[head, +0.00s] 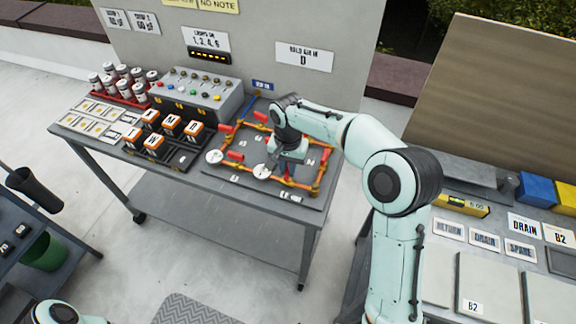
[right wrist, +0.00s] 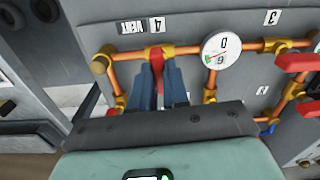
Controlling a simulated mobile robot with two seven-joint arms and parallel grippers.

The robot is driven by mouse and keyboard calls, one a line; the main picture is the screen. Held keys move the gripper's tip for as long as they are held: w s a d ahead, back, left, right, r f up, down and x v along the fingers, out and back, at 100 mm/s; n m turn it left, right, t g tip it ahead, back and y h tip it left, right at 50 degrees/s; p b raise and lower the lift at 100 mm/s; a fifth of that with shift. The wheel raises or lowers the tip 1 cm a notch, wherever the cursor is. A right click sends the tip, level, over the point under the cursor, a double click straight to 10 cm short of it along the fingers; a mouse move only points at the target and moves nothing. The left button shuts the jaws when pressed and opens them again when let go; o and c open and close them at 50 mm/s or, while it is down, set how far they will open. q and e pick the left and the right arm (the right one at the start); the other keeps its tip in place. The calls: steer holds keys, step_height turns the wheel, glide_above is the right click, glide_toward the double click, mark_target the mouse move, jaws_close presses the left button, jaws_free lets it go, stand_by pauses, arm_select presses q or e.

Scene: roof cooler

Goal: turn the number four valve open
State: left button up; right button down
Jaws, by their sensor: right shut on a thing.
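The pipe board (head: 226,178) lies on the grey bench, with orange-copper pipes, brass fittings and red valve handles. My right gripper (right wrist: 159,78) is shut on the red handle (right wrist: 155,62) of the valve beside the label "4 VENT" (right wrist: 140,27). The handle stands between the two dark blue fingers and runs across the copper pipe. My left gripper is not in view.
A round gauge marked D (right wrist: 222,47) is close beside the held valve. Another red handle (right wrist: 298,62) is farther right, near label 3 (right wrist: 272,17). Orange-black blocks (head: 172,125), a button console (head: 195,93) and red-white canisters (head: 123,80) stand left of the board.

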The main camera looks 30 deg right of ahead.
steer(key=n+p, duration=0.1)
steer(key=n, duration=0.3)
steer(key=shift+r, duration=0.1)
steer(key=n+p, duration=0.1)
steer(key=n, duration=0.2)
steer(key=shift+n, duration=0.4)
steer(key=n+p, duration=0.1)
steer(key=n, duration=0.2)
arm_select(q)
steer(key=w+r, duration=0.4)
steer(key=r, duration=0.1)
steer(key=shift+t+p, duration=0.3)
steer(key=shift+p, duration=0.05)
arm_select(e)
steer(key=shift+n, duration=2)
steer(key=c, duration=1.1)
jaws_free()
